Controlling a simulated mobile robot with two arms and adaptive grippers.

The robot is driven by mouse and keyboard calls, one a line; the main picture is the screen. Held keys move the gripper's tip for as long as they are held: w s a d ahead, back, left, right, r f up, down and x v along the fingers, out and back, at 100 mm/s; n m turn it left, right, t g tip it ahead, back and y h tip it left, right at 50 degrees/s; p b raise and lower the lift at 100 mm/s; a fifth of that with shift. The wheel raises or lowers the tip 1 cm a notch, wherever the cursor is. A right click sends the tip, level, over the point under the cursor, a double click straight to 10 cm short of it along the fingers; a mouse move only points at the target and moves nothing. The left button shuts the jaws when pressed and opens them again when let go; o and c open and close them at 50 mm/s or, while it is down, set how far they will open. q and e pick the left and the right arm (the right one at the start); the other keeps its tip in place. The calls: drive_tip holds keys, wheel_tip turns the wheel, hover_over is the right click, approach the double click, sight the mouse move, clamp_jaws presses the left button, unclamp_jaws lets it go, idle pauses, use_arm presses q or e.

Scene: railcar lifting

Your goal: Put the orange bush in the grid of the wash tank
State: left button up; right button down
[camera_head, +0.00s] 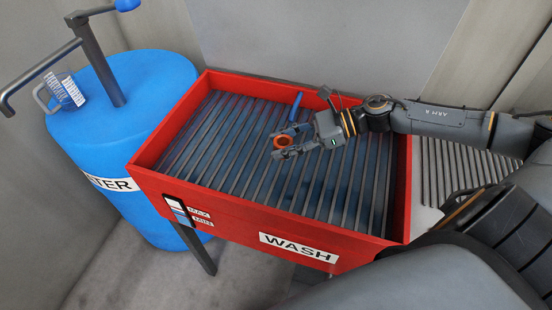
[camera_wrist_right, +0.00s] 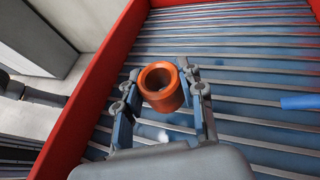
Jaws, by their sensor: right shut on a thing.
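The orange bush (camera_head: 283,142) is a short ring held between the fingers of my right gripper (camera_head: 290,142). It also shows in the right wrist view (camera_wrist_right: 162,87), with its open bore facing the camera and a finger on each side. My right gripper (camera_wrist_right: 163,100) is shut on it over the grid. The wash tank (camera_head: 262,224) is a red box marked WASH, with a grid (camera_head: 218,140) of parallel grey bars across its inside. Whether the bush touches the bars cannot be told. My left gripper is not in view.
A blue object (camera_head: 296,105) lies on the grid behind my gripper; it shows at the right in the right wrist view (camera_wrist_right: 300,102). A blue drum (camera_head: 150,90) with a pump handle and a brush (camera_head: 64,90) stands left of the tank. The grid's left part is clear.

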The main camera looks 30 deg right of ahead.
sight(276, 163)
drive_tip(key=shift+w+a+f, duration=0.2)
drive_tip(key=shift+w+f, duration=0.3)
drive_tip(key=shift+w+a+f, duration=0.15)
drive_tip(key=shift+w+f, duration=0.35)
wheel_tip(276, 163, down, 4)
drive_tip(key=shift+w+r+p, duration=0.15)
drive_tip(key=shift+r+p, duration=0.1)
drive_tip(key=shift+p, duration=0.05)
drive_tip(key=shift+f, duration=0.1)
drive_tip(key=c, duration=0.8)
unclamp_jaws()
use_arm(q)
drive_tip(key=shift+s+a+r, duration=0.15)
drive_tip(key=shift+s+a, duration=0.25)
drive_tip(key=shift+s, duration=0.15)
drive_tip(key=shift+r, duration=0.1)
